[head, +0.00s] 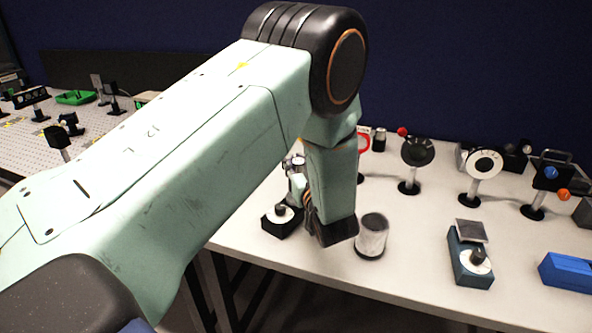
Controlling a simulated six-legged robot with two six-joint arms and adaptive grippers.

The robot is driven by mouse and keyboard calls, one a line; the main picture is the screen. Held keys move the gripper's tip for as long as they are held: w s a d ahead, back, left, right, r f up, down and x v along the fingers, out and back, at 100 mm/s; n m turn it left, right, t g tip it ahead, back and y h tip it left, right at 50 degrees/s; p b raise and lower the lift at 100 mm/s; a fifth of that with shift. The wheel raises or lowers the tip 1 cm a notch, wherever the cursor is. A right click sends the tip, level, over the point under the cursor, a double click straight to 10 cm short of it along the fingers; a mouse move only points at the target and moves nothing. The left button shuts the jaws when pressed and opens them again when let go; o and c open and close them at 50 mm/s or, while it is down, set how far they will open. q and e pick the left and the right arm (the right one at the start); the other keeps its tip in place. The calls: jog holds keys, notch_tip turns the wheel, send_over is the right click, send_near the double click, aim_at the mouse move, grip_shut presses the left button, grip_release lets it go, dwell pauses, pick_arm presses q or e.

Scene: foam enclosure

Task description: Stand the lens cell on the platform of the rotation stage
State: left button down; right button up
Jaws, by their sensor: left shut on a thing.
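My left arm reaches in from the left, bends at a black elbow and runs down to the table. My left gripper (286,206) is small and partly hidden behind my forearm; it is shut on a small dark thing (281,208), which seems to be the lens cell. This is over or on the white round platform of a low black block (273,228), which looks like the rotation stage. I cannot tell whether the thing touches the platform. My right gripper is not in view.
A grey cylinder (372,235) stands just right of my wrist. A teal block with a tilted plate (461,268) and a blue box (568,273) are farther right. Several post-mounted discs stand behind. A perforated board (100,140) lies at left. The table's front edge is close.

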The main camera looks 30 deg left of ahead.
pick_arm(q)
notch_tip(320, 180, down, 2)
jog(key=shift+w+f, duration=0.1)
jog(key=c, duration=1)
grip_release()
jog(key=shift+f, duration=0.1)
jog(key=shift+d, duration=0.15)
jog(key=p+v, duration=0.4)
jog(key=v, duration=0.1)
jog(key=p+v, duration=0.4)
jog(key=v, duration=0.2)
jog(key=shift+s+d+r, duration=0.15)
jog(key=shift+s+r, duration=0.1)
jog(key=shift+s, duration=0.15)
